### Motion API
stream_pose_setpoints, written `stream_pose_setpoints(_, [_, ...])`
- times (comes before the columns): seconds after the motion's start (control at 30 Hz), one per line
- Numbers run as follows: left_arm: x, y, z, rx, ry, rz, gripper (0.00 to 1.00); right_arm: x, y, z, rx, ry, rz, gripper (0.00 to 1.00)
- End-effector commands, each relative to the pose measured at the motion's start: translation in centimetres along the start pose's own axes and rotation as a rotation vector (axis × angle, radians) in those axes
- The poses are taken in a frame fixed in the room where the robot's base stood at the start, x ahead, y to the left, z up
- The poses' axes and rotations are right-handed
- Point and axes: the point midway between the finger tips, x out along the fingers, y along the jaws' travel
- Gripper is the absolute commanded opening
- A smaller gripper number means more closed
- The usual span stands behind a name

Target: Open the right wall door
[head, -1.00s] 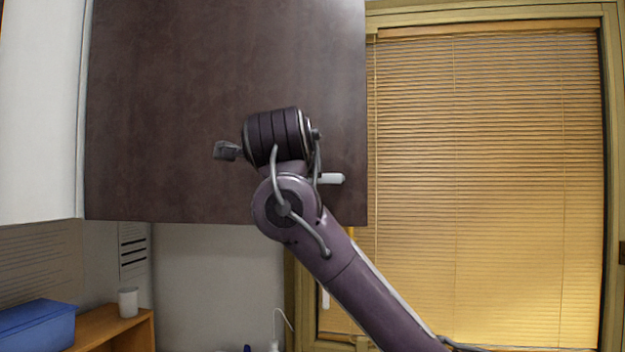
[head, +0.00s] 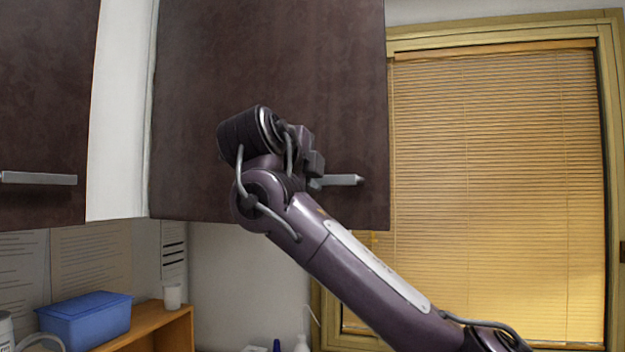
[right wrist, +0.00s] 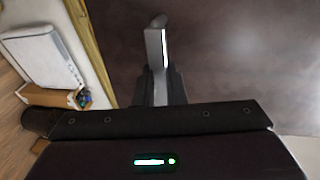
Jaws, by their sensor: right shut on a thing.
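The right wall door (head: 270,80) is a dark brown panel filling the upper middle of the head view. Its light grey bar handle (head: 345,181) sits low near its right edge. My right gripper (head: 314,172) is at the left part of this handle and shut on it. In the right wrist view the handle (right wrist: 154,48) runs out from between the dark fingers of my right gripper (right wrist: 158,88), with the brown door behind it. The handle's gripped part is hidden. My left gripper is not in view.
Another dark door (head: 40,100) with a grey handle (head: 38,178) is at the left, with a white panel (head: 118,120) between. A window with blinds (head: 495,190) is at the right. Below stand a blue box (head: 85,318) and a white cup (head: 173,296) on a wooden shelf.

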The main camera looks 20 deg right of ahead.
Motion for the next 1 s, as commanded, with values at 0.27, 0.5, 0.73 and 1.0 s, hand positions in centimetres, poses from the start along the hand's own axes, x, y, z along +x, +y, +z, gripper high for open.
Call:
stream_pose_setpoints(0.27, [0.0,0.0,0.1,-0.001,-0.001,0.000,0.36,0.0,-0.1,0.0,0.000,0.000,-0.001,0.32])
stream_pose_setpoints(0.5, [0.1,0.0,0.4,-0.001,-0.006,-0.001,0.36,0.0,0.0,0.0,0.000,0.000,0.000,0.32])
stream_pose_setpoints(0.73, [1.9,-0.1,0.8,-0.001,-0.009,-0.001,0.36,-2.5,0.4,0.1,0.000,-0.003,-0.004,0.32])
stream_pose_setpoints(1.0, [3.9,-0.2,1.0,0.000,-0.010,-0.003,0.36,-6.8,0.2,0.1,-0.001,-0.001,-0.003,0.32])
